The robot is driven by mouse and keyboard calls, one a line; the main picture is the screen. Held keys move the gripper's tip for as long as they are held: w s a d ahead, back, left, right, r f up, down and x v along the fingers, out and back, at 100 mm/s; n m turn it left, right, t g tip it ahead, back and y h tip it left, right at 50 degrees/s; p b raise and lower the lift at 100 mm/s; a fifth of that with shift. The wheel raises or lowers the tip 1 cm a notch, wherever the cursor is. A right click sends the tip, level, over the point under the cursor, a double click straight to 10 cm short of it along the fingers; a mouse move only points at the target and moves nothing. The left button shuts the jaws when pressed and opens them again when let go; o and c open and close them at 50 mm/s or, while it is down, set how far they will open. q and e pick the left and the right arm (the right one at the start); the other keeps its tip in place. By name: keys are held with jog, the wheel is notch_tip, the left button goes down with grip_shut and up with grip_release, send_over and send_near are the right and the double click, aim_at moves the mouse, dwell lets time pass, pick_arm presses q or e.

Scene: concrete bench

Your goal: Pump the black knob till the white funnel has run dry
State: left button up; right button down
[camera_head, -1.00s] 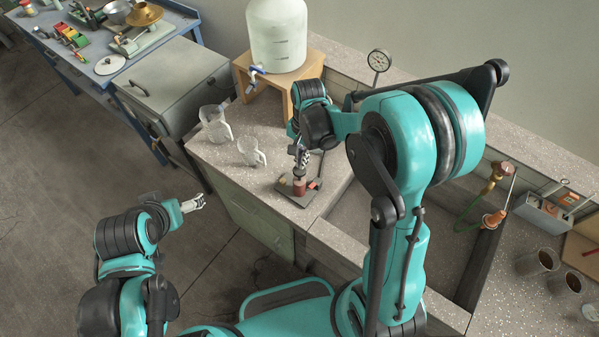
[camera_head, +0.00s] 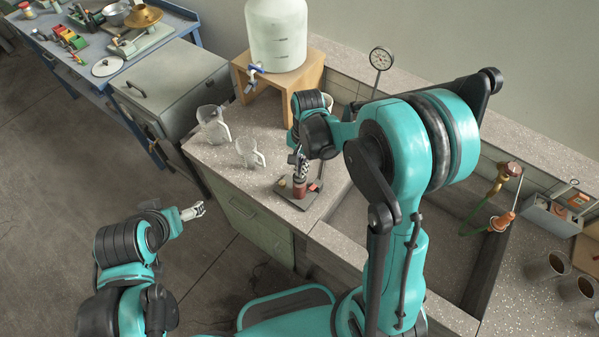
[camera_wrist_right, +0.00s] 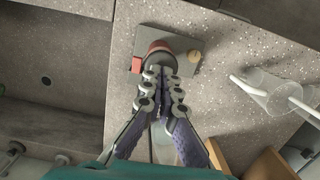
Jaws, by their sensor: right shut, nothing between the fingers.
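A small pump with a red-brown cylinder (camera_head: 300,191) stands on a dark plate on the bench; it also shows in the right wrist view (camera_wrist_right: 158,50). My right gripper (camera_head: 300,176) is shut and points down at the top of the cylinder. In the wrist view its closed fingertips (camera_wrist_right: 160,74) overlap the cylinder's near edge. The black knob cannot be made out and is probably behind the fingers. A white rim (camera_head: 326,94) behind my right wrist may be the funnel; its contents are hidden. My left gripper (camera_head: 193,211) is off the bench at the left, over the floor, its jaw opening unclear.
Two clear jugs (camera_head: 213,124) (camera_head: 250,154) stand left of the pump. A white tank (camera_head: 277,38) with a blue tap sits on a wooden stand (camera_head: 312,72) behind. A gauge (camera_head: 381,59) stands at the back. A sunken basin (camera_head: 432,235) lies right of the pump.

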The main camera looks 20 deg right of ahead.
jog(key=shift+w+d+r, duration=0.25)
jog(key=shift+w+d, duration=0.25)
jog(key=shift+d, duration=0.1)
jog(key=shift+w+d+r, duration=0.25)
jog(key=shift+w+d, duration=0.25)
jog(key=shift+d, duration=0.05)
jog(key=shift+r, duration=0.15)
notch_tip(320, 180, up, 12)
jog(key=d, duration=0.1)
jog(key=shift+w, duration=0.4)
jog(key=shift+f, duration=0.2)
jog(key=s+a+f+p, duration=0.1)
jog(key=p, duration=0.3)
jog(key=s+a+p, duration=0.1)
jog(key=p, duration=0.4)
jog(key=shift+s+a+f, duration=0.15)
jog(key=shift+a+f, duration=0.25)
jog(key=shift+f, duration=0.1)
